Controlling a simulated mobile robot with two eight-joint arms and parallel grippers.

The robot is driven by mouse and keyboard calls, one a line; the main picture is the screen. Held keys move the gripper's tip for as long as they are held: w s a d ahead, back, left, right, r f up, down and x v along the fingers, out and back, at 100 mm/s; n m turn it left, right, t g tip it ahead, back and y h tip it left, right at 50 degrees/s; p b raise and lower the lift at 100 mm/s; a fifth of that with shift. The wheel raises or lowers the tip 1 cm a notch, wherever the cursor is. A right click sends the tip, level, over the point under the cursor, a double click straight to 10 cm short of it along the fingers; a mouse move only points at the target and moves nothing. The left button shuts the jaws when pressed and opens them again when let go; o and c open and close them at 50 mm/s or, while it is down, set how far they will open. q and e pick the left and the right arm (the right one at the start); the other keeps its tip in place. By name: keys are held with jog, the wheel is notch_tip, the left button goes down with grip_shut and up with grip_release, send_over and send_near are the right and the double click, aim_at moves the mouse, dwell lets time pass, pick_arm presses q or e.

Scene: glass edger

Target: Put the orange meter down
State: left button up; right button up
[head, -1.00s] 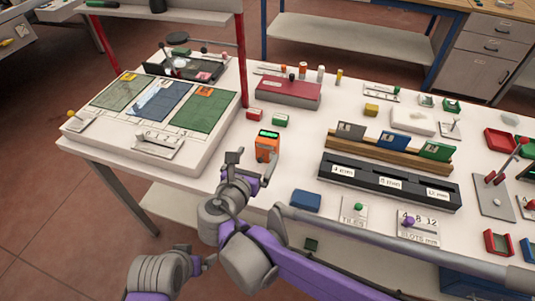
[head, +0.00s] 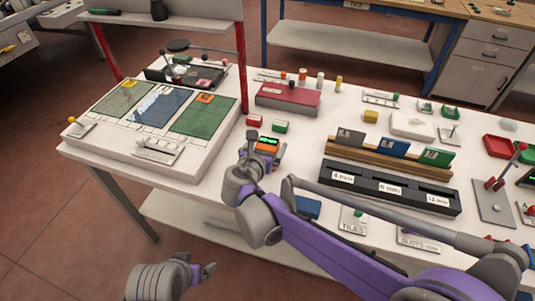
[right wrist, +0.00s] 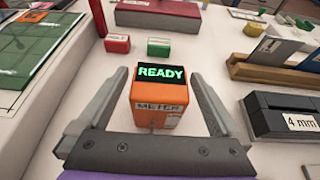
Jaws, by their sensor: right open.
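The orange meter (head: 267,145) stands upright on the white bench, toward its front edge. In the right wrist view the meter (right wrist: 160,97) shows a dark screen reading READY in green and a METER label. My right gripper (head: 263,156) is open around the meter. In the right wrist view its fingers (right wrist: 160,78) lie on either side of the meter, with gaps visible on both sides. My left gripper (head: 203,273) is low at the left, off the bench's front edge and away from the meter; its jaw state is unclear.
Behind the meter sit a small red block (head: 254,121) and a green block (head: 280,126). A black slotted holder (head: 390,188) stands to the right, and the panel with coloured sheets (head: 150,115) to the left. A blue block (head: 307,208) lies partly behind my right arm.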

jog(key=shift+w, duration=0.1)
jog(key=shift+r, duration=0.1)
grip_shut()
dwell(0.4)
